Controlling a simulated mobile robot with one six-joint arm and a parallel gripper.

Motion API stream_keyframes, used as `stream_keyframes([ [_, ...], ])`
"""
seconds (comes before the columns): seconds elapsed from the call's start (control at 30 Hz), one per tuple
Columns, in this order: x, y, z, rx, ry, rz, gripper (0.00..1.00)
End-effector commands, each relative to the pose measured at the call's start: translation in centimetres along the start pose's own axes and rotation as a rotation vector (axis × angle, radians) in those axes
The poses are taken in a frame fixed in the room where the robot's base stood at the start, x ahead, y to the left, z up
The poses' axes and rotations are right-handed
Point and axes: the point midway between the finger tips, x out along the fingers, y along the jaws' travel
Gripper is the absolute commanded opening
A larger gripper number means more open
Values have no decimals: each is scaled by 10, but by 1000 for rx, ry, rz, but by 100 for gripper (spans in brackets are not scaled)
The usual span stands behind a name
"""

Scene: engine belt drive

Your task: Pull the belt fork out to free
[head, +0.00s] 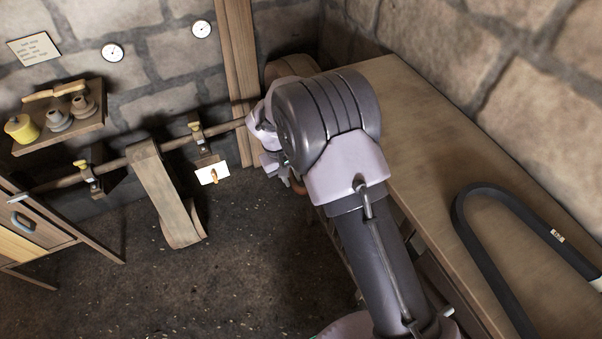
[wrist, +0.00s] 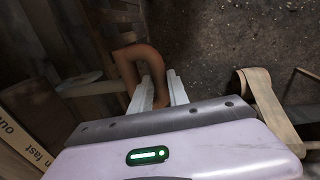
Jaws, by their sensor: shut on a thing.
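In the wrist view my gripper (wrist: 160,90) has its two pale fingers closed on an orange-brown loop-shaped handle (wrist: 126,56), which appears to be the belt fork's handle. A pale rod (wrist: 78,87) runs left from near the handle. A sign plate (wrist: 28,122) with the words "out" and "fast" lies at the left. In the head view only a bit of the orange-brown handle (head: 299,187) shows below my wrist.
A shaft (head: 172,143) runs along the stone wall, with a flat belt (head: 165,195) hanging from it. It also shows in the wrist view (wrist: 262,98). A wooden bench (head: 425,130) at right bears a dark belt (head: 485,200). Open floor (head: 250,255) lies between.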

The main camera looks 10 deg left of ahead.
Motion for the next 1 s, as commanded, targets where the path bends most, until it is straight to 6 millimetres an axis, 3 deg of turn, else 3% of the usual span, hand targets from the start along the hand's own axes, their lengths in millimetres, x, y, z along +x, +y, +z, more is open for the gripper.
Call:
stream_keyframes([
  [0.2, -1, -2, -1, 0, 3, -3, 0],
  [0.23, -1, -2, -1, 0, 3, -3, 23],
  [0.33, -1, -2, -1, 0, 2, -3, 42],
  [0.67, -3, -1, 0, 0, 1, -2, 42],
  [0.77, -20, 0, -1, 0, 3, -2, 42],
  [1.0, -101, 0, -1, -1, 5, -2, 42],
])
